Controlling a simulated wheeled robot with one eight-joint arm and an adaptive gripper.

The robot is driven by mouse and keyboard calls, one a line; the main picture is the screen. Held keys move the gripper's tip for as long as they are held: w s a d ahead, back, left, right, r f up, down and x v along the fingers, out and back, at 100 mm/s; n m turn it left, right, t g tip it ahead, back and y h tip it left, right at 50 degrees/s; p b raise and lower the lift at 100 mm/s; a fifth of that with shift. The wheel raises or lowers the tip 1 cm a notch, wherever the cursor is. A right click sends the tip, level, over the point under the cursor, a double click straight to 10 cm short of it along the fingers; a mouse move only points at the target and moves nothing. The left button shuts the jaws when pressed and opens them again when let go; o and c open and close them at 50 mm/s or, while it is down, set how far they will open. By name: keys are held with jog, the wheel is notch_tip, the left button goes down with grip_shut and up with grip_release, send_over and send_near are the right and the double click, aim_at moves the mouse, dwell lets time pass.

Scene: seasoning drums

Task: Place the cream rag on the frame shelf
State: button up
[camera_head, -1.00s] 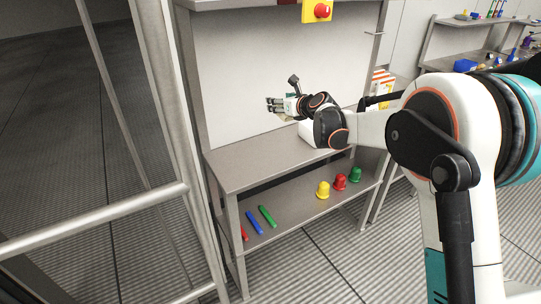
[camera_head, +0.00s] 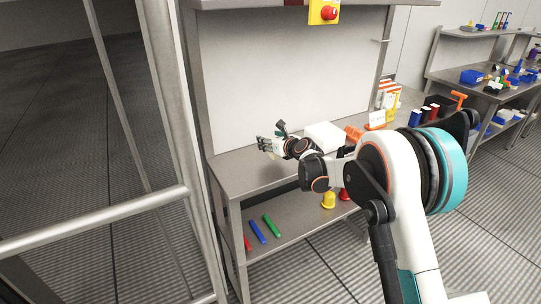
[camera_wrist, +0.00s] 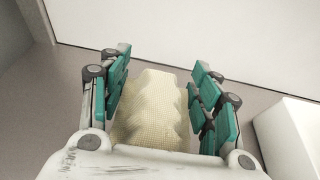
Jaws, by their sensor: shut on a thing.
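The cream rag (camera_wrist: 152,108), woven and folded in a ridged shape, sits between the green-padded fingers of my gripper (camera_wrist: 160,64) in the wrist view. My gripper is shut on it. In the head view my gripper (camera_head: 264,147) is low over the left part of the grey bench top (camera_head: 232,178), fingers pointing left. Only a small pale bit of the rag shows there; I cannot tell if it touches the bench. The bench is a grey metal frame with a lower shelf (camera_head: 298,225) beneath and another shelf above.
A white box (camera_head: 325,135) stands on the bench right of my gripper; it also shows in the wrist view (camera_wrist: 290,135). The lower shelf holds green (camera_head: 271,225), blue and red sticks and a yellow cup (camera_head: 328,200). A metal rail (camera_head: 100,225) is at left.

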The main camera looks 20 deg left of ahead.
jog(key=shift+f+b, duration=0.65)
jog(key=shift+f, duration=1.8)
jog(key=shift+f, duration=0.15)
jog(key=o, duration=1)
jog(key=shift+r, duration=0.25)
jog(key=p+v, duration=0.3)
jog(key=v, duration=0.9)
jog(key=shift+d+f, duration=0.1)
